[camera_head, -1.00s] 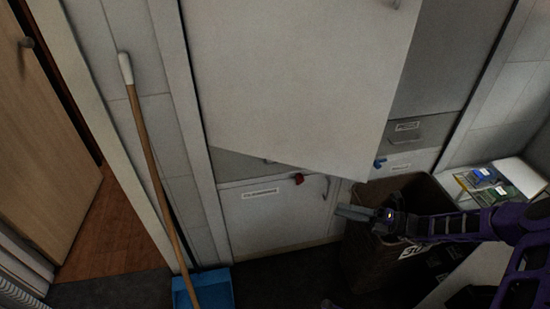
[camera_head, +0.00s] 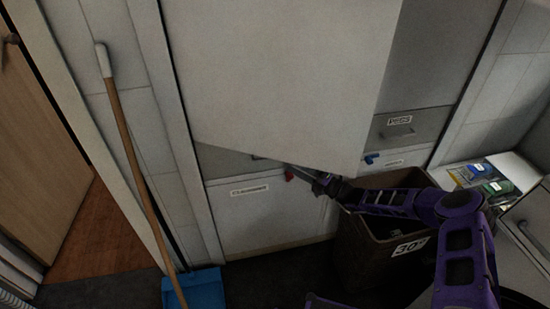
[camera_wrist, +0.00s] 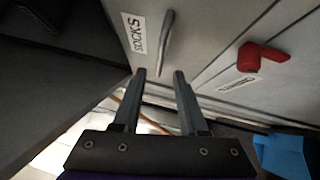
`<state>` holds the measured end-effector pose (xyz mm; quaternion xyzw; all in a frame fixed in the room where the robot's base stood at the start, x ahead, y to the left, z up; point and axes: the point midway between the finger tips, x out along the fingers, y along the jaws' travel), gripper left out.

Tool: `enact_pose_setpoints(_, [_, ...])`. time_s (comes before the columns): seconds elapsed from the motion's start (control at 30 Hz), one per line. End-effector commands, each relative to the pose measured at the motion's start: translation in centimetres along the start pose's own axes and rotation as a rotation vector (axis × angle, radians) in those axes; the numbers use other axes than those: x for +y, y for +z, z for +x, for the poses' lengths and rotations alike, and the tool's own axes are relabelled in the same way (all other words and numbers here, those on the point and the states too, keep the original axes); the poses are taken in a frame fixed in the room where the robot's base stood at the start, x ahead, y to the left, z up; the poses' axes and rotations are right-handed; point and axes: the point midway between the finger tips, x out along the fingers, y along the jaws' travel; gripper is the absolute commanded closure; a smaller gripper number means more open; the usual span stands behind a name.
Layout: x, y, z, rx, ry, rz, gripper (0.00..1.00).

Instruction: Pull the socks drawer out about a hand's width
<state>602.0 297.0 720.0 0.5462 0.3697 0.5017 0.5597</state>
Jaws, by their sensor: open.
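The socks drawer is a grey front with a white label reading SOCKS (camera_wrist: 134,33) in the wrist view. Its bar handle (camera_wrist: 166,42) is just beyond my fingertips. My gripper (camera_wrist: 160,73) is open and empty, its two fingers apart and roughly in line with the handle's near end, not around it. In the head view the drawer front (camera_head: 222,163) shows only in part, behind the hanging pale door panel, which hides its label. My gripper (camera_head: 300,173) reaches in under that panel's lower edge.
The pale door panel (camera_head: 290,80) stands out in front. A red catch (camera_wrist: 250,57) sits on the labelled panel below the drawer. A brown bin (camera_head: 370,250) stands under my arm. A broom (camera_head: 135,160) and blue dustpan (camera_head: 195,290) are at left.

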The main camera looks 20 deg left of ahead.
Motion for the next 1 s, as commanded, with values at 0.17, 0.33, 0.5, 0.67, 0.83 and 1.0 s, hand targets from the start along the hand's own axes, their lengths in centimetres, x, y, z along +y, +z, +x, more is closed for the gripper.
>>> enact_pose_setpoints(0.17, [-0.1, -0.1, 3.8, 0.003, 0.0, -0.002, 0.58])
enact_pose_setpoints(0.33, [-0.1, 0.0, 6.3, 0.001, -0.001, -0.002, 0.58])
enact_pose_setpoints(0.5, [0.0, 0.0, 7.5, 0.001, 0.0, -0.001, 0.58])
enact_pose_setpoints(0.67, [0.0, 0.0, 7.7, 0.0, 0.0, -0.001, 0.58])
enact_pose_setpoints(0.83, [0.0, 0.0, 7.7, 0.001, -0.001, -0.001, 0.63])
enact_pose_setpoints(1.0, [0.0, 0.0, 7.6, 0.001, -0.001, -0.001, 0.94])
